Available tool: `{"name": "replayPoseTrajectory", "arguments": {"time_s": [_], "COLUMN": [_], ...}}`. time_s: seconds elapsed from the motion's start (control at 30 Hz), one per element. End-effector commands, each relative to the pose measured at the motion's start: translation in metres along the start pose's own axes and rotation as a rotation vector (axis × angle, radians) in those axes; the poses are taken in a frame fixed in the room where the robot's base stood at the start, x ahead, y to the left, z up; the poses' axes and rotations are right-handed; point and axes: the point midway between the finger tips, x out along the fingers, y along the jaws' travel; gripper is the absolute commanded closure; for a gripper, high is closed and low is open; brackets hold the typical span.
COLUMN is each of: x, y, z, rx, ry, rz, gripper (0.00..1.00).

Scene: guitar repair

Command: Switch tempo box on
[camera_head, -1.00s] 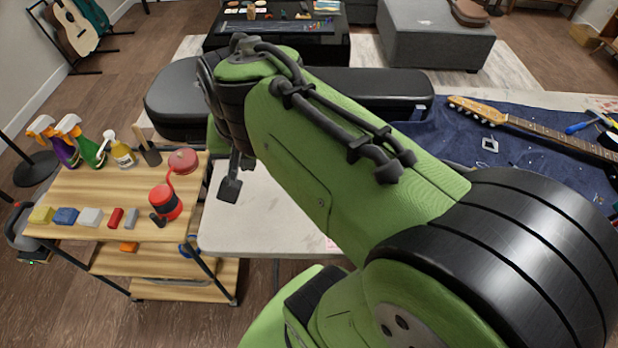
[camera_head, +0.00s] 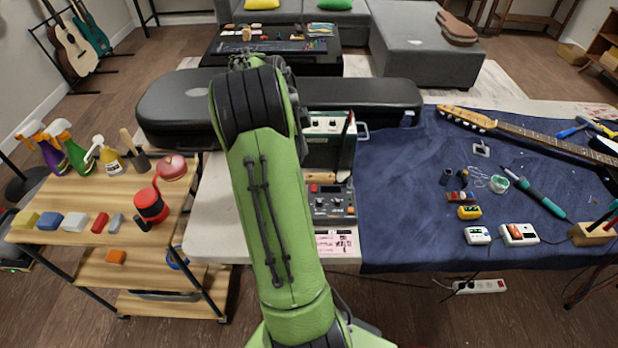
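No label for a tempo box is readable, so I cannot tell for certain which device it is. Small boxes lie on the blue cloth at the right: a white one with a dark display (camera_head: 477,235), a white one with an orange-red part (camera_head: 518,234), and a yellow one (camera_head: 468,212). A grey device with knobs and a red part (camera_head: 332,205) sits at the table's middle, partly behind my green arm. My gripper is hidden behind my arm, which reaches up over the left part of the table.
A black guitar case (camera_head: 175,108) lies along the table's back. A green-and-white knobbed unit (camera_head: 327,124) stands before it. A guitar neck (camera_head: 540,135) and a teal-handled tool (camera_head: 540,195) lie on the cloth (camera_head: 400,210). A wooden cart (camera_head: 75,195) with bottles and blocks stands left.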

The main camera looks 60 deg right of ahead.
Motion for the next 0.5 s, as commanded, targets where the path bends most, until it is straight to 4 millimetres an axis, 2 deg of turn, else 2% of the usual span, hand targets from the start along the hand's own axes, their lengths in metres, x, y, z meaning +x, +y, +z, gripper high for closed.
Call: {"name": "replayPoseTrajectory", "arguments": {"time_s": [0.17,0.5], "x": [0.021,0.097], "y": [0.001,0.001], "z": [0.001,0.001], "rx": [-0.002,-0.002], "ry": [0.0,-0.001], "rz": [0.003,0.004], "gripper": [1.0,1.0]}}
